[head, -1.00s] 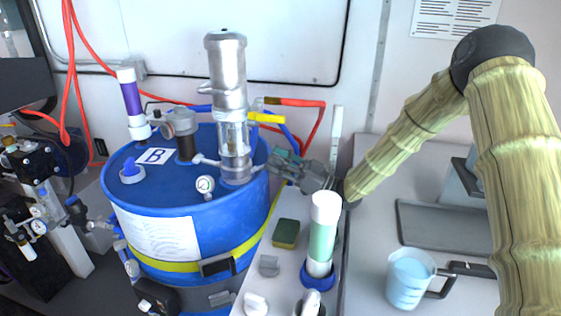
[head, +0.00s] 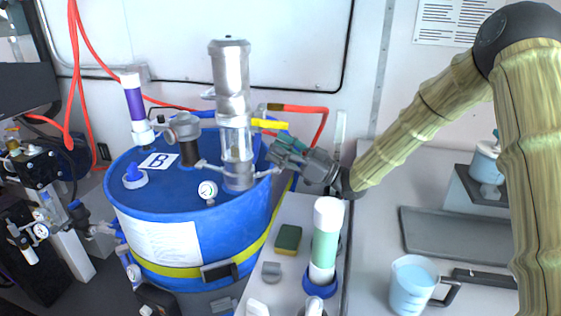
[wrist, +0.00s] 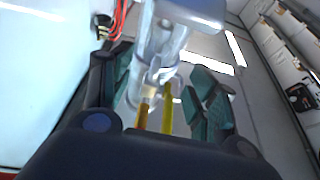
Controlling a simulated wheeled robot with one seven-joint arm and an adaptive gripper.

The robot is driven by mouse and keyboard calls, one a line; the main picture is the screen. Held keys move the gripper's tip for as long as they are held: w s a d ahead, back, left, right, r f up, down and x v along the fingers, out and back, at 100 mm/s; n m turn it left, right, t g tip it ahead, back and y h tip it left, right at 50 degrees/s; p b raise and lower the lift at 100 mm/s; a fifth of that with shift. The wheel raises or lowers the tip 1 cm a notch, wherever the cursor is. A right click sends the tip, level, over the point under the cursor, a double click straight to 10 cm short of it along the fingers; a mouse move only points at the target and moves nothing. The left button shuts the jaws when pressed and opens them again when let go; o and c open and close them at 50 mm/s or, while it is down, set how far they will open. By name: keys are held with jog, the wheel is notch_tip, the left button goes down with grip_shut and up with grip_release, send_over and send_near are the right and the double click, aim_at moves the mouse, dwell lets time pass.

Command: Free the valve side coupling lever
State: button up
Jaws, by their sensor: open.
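My gripper (head: 279,153) is open beside the steel pump (head: 232,95) on the blue drum, on its right. Its teal pads also show in the wrist view (wrist: 166,92), spread apart to both sides. Between and beyond them are a yellow bar (wrist: 166,106) and an orange-amber bar (wrist: 142,115) by a pale metal fitting (wrist: 160,76). In the head view a yellow lever-like piece (head: 269,124) sticks out right of the pump, just above my fingers. I cannot tell which bar is the valve side coupling lever. No contact with the pads is clear.
The blue drum (head: 205,235) stands below the pump. A red hose (head: 305,109) runs behind my gripper. A white and green cylinder (head: 326,240), a sponge (head: 288,239) and a jug (head: 411,283) stand nearer. The grey tray (head: 455,233) is empty.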

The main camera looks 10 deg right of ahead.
aim_at(268, 172)
jog(key=shift+r, duration=1.95)
